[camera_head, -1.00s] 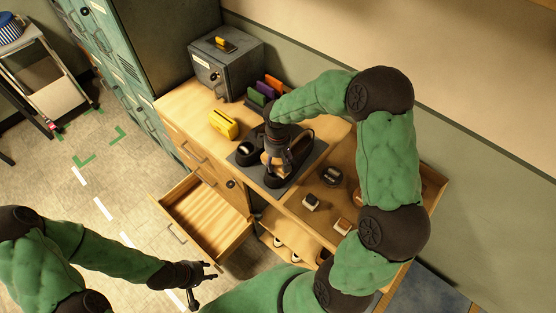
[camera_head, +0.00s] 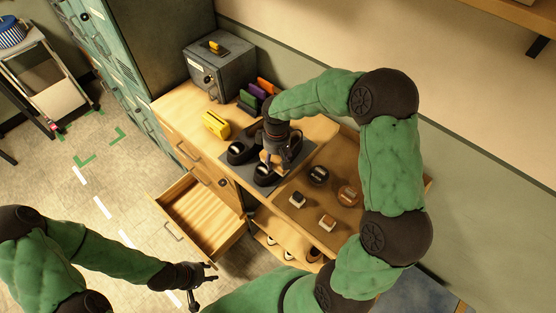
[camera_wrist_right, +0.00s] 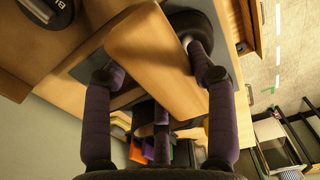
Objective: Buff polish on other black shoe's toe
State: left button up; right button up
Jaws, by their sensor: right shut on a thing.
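Two black shoes stand side by side on a dark grey mat (camera_head: 228,157) on the wooden bench: the left shoe (camera_head: 237,153) and the right shoe (camera_head: 264,177). My right gripper (camera_head: 272,152) is over the right shoe. It is shut on a light wooden brush (camera_wrist_right: 158,52), which shows large between the fingers in the right wrist view (camera_wrist_right: 161,75). The brush is at or just above the shoe; I cannot tell whether they touch. My left gripper (camera_head: 213,273) is open and empty, in the air in front of the bench.
A tray (camera_head: 287,212) right of the mat holds round tins (camera_head: 318,175) and small brushes (camera_head: 327,222). A yellow object (camera_head: 215,124) and coloured upright items (camera_head: 257,92) stand behind the shoes, near a grey safe (camera_head: 221,75). An open drawer (camera_head: 203,212) juts out front.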

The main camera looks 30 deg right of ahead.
jog(key=shift+r+p, duration=0.85)
jog(key=shift+r, duration=0.7)
